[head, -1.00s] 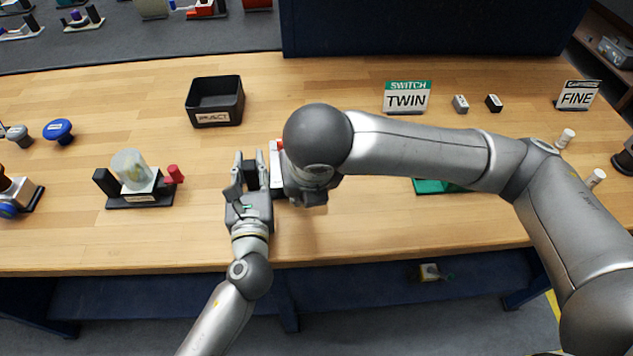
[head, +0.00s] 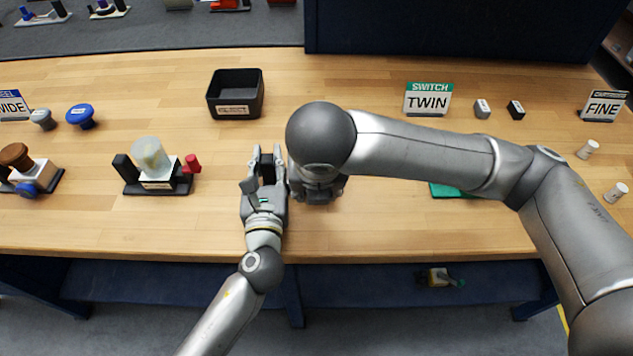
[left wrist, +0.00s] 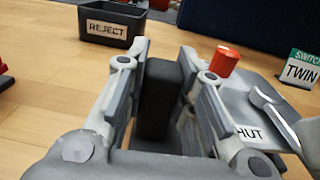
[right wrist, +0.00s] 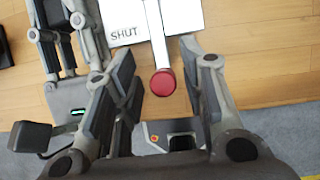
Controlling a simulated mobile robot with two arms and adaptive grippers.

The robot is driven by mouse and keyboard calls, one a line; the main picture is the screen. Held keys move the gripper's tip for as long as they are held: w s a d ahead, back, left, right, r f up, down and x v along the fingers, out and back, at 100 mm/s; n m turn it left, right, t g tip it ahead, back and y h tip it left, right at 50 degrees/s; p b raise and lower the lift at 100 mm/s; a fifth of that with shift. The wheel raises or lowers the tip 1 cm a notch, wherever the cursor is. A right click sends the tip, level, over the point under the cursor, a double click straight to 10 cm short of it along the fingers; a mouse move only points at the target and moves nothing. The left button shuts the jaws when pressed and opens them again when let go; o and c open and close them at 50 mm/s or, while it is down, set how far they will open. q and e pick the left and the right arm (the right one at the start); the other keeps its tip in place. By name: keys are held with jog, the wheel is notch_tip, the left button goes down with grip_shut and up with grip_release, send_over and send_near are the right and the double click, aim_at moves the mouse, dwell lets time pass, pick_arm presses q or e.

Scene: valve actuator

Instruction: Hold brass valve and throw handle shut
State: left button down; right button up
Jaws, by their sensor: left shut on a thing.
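The valve unit is mostly hidden by my right arm in the head view. Its white plate (right wrist: 128,22), marked SHUT, shows in the right wrist view, with a silver handle (right wrist: 155,35) ending in a red knob (right wrist: 163,82). An orange-red cap (left wrist: 226,60) stands on the unit in the left wrist view. No brass surface is clear. My left gripper (head: 267,158) is shut on a black upright block (left wrist: 160,95) at the unit's left side. My right gripper (right wrist: 157,54) is open, its fingers on either side of the handle's red knob, with gaps between.
A black REJECT bin (head: 236,97) stands behind the left gripper. Another unit with a red knob (head: 157,168) is to the left. A TWIN sign (head: 428,100) and two small blocks stand at the back right. The bench front between the units is clear.

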pick_arm(q)
jog(key=shift+f, duration=0.25)
pick_arm(e)
jog(key=v, duration=1.2)
jog(key=shift+s, duration=0.1)
pick_arm(q)
jog(key=c, duration=1.7)
grip_release()
jog(key=o, duration=0.6)
jog(key=shift+w, duration=0.1)
jog(key=shift+c, duration=0.2)
jog(key=shift+r, duration=0.15)
